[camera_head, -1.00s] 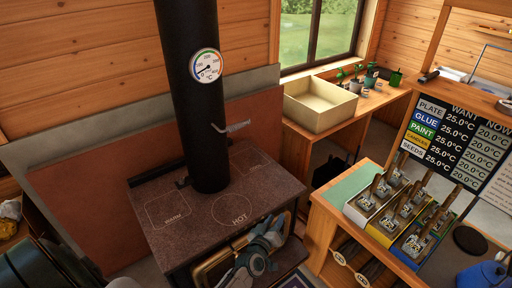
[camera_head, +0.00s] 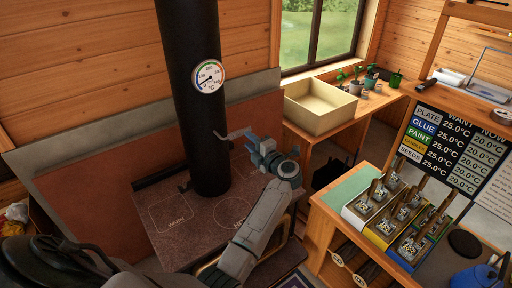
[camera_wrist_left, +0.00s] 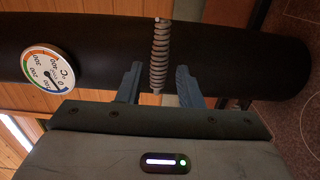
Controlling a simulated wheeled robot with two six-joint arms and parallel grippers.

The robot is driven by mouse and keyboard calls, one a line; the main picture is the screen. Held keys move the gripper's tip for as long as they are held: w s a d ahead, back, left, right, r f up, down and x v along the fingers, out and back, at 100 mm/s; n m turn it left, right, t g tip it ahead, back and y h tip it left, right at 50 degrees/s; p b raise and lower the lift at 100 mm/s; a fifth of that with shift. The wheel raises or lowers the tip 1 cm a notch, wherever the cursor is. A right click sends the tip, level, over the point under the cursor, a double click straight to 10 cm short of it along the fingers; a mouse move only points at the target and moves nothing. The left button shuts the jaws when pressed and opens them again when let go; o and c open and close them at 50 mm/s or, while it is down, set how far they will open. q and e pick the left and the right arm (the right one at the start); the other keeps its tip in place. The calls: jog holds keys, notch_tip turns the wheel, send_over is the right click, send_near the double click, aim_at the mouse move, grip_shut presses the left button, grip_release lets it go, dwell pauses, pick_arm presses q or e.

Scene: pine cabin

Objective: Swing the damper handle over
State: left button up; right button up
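The damper handle (camera_head: 234,134) is a thin metal lever sticking out to the right from the black stovepipe (camera_head: 204,125), below the round dial. In the left wrist view its coiled grip (camera_wrist_left: 160,55) stands upright in the picture, between my two fingertips, with a gap to each finger. My left gripper (camera_head: 254,144) is at the handle's outer end in the head view. It is open (camera_wrist_left: 159,82), around the coil and not closed on it. My right gripper is not in view.
The stove top (camera_head: 180,212) with its marked plates lies below my left arm. A dial thermometer (camera_head: 208,76) is on the pipe. A cream basin (camera_head: 320,105) stands on the bench behind. Several boxed tools stand on a counter at the right, before a temperature board (camera_head: 452,140).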

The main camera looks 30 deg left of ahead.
aim_at(242, 134)
pick_arm(q)
jog(key=x, duration=0.5)
jog(key=shift+d, duration=0.1)
jog(key=c, duration=0.5)
jog(key=shift+r+n, duration=0.55)
jog(key=shift+n, duration=0.25)
jog(key=s+a+r+n, duration=0.2)
jog(key=s+r+n, duration=0.2)
jog(key=n, duration=0.9)
jog(key=shift+s+r, duration=0.4)
jog(key=shift+r, duration=0.35)
jog(key=s+n, duration=0.1)
jog(key=n, duration=0.1)
jog(key=s+n, duration=0.1)
jog(key=n, duration=0.1)
jog(key=shift+a, duration=0.4)
jog(key=shift+w, duration=0.1)
